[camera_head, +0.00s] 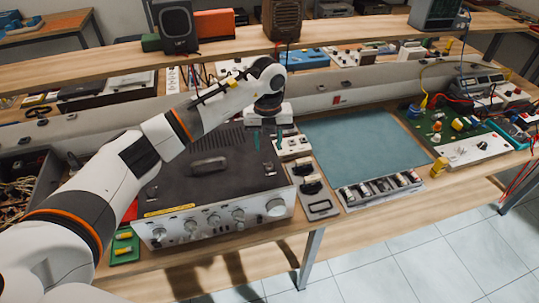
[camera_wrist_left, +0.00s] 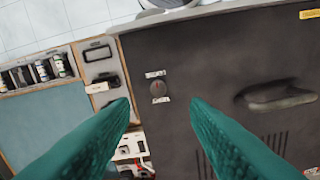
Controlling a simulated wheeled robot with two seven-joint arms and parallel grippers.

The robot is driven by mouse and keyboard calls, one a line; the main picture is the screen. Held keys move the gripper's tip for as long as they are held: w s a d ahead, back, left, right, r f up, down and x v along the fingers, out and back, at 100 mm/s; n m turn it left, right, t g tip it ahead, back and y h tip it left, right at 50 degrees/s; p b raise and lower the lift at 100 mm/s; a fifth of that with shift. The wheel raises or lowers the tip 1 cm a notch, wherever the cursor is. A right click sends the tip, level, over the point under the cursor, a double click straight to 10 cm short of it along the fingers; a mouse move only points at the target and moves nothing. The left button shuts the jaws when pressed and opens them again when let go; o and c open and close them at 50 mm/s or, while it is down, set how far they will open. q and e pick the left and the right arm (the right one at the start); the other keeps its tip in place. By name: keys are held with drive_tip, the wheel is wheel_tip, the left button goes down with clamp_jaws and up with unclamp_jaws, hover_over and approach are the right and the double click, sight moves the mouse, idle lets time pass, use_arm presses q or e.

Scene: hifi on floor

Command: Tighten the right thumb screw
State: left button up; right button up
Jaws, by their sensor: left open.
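The hi-fi (camera_head: 180,172) is a dark-topped box with a silver front on the bench. In the left wrist view, its dark top (camera_wrist_left: 215,75) carries a small round dark thumb screw (camera_wrist_left: 158,88) with a reddish mark, between two small white labels. In the head view, this screw (camera_head: 270,166) is tiny near the right edge of the top. My left gripper (camera_head: 267,143) hangs over the back right of the hi-fi. Its teal fingers (camera_wrist_left: 160,102) are open and empty, and the screw shows between and just beyond their tips. My right gripper is not in view.
A recessed handle (camera_head: 209,163) lies in the top's middle. To the right are small switch boxes (camera_head: 294,146), a blue-grey mat (camera_head: 362,140) and a parts tray (camera_head: 381,188). A shelf (camera_head: 340,42) with a grey back rail runs behind the hi-fi.

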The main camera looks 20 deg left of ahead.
sight(269, 165)
use_arm(q)
wheel_tip(269, 165, down, 4)
drive_tip(key=shift+r+p, duration=0.25)
drive_tip(key=shift+p, duration=0.35)
drive_tip(key=f, duration=0.3)
drive_tip(key=shift+w+d+p, duration=0.1)
drive_tip(key=shift+w+p, duration=0.2)
drive_tip(key=shift+p, duration=0.1)
drive_tip(key=shift+s+f, duration=0.1)
drive_tip(key=shift+f, duration=0.55)
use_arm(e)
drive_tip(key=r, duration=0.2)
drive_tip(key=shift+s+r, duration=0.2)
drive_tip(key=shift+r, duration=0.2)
use_arm(q)
drive_tip(key=shift+c, duration=0.5)
clamp_jaws()
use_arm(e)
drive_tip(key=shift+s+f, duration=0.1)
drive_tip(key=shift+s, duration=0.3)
